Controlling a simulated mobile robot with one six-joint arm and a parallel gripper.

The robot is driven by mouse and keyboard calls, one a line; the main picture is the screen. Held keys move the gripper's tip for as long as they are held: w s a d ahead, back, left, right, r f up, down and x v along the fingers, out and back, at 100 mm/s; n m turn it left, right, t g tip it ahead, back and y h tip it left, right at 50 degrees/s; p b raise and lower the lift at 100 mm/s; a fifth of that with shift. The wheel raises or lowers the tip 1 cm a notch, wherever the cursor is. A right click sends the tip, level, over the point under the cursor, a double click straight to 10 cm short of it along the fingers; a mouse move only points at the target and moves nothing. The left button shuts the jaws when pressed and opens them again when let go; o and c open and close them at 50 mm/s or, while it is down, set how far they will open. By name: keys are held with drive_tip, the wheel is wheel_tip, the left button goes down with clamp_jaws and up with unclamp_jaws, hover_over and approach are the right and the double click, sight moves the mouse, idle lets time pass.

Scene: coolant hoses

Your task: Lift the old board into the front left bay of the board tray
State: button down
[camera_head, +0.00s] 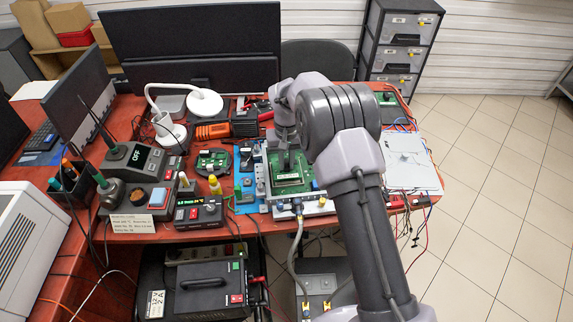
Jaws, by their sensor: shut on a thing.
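A green board (291,184) with a small white label sits within a pale metal frame (318,208) on the red bench; I take it for the old board. My gripper (286,158) points down over this board, its tip at a dark upright part on it. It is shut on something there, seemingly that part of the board. My wrist and forearm hide the board's right and far side. Whether the board is lifted clear of the frame cannot be told. I cannot clearly make out the board tray or its front left bay.
Another green board (212,161) lies left of the frame, beside a blue mat (246,190). A grey hose (293,245) hangs from the frame's front edge. A white lamp (205,103), a soldering station (133,162) and a monitor (195,45) crowd the left and back.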

drive_tip(key=d+p, duration=0.1)
drive_tip(key=d, duration=0.4)
drive_tip(key=d+r+p, duration=0.1)
drive_tip(key=d, duration=0.4)
drive_tip(key=s+d+r+p, duration=0.1)
drive_tip(key=d+p, duration=0.1)
drive_tip(key=d, duration=0.4)
